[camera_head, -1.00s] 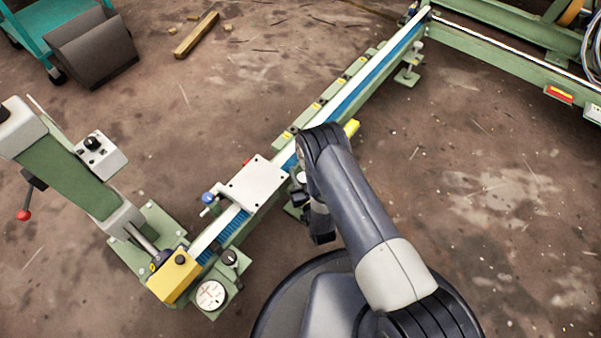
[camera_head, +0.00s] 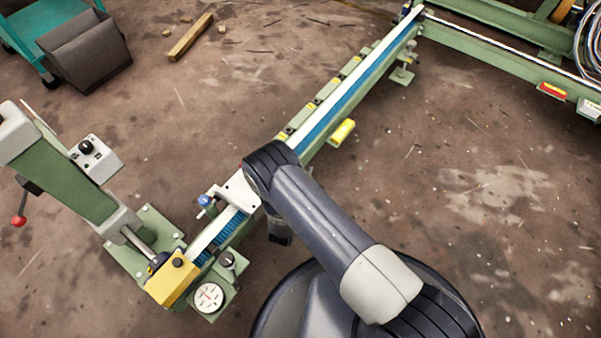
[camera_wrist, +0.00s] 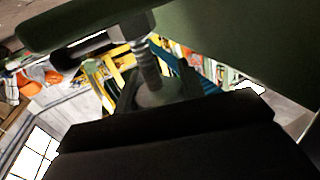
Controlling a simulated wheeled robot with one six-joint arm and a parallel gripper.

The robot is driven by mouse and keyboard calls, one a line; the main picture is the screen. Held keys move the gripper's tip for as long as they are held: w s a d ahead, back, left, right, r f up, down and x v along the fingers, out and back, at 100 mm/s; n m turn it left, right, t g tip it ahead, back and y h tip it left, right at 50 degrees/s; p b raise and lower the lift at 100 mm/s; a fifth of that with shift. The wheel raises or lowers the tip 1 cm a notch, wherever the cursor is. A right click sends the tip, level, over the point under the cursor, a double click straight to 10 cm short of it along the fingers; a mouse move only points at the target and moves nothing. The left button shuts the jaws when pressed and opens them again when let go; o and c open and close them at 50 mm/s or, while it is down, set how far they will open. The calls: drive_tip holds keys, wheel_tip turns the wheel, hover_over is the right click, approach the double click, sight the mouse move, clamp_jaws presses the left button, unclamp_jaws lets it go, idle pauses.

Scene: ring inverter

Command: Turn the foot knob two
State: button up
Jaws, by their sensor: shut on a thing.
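In the wrist view a threaded foot stem (camera_wrist: 147,66) runs down from a metal nut (camera_wrist: 136,26) beside the green beam (camera_wrist: 240,45). The stem widens into a grey foot part (camera_wrist: 160,93) that goes out of sight behind my dark gripper (camera_wrist: 165,130). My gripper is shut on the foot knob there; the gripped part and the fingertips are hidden. In the head view my gripper (camera_head: 280,228) is low on the near side of the rail, mostly under my arm. The foot at this spot is hidden in that view.
The rail carries a white plate (camera_head: 238,190), partly covered by my arm. A yellow block (camera_head: 178,280), a dial (camera_head: 209,297) and a blue knob (camera_head: 205,200) are at its near end. A yellow part (camera_head: 341,132) juts from its right side. Open floor (camera_head: 470,180) is at right.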

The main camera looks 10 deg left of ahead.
idle(0.4)
drive_tip(key=o, duration=1)
drive_tip(key=s+p, duration=0.1)
drive_tip(key=s, duration=0.2)
drive_tip(key=s+p, duration=0.1)
drive_tip(key=s, duration=0.3)
drive_tip(key=s+p, duration=0.1)
drive_tip(key=s, duration=0.2)
drive_tip(key=shift+s+a, duration=0.35)
drive_tip(key=shift+s, duration=0.05)
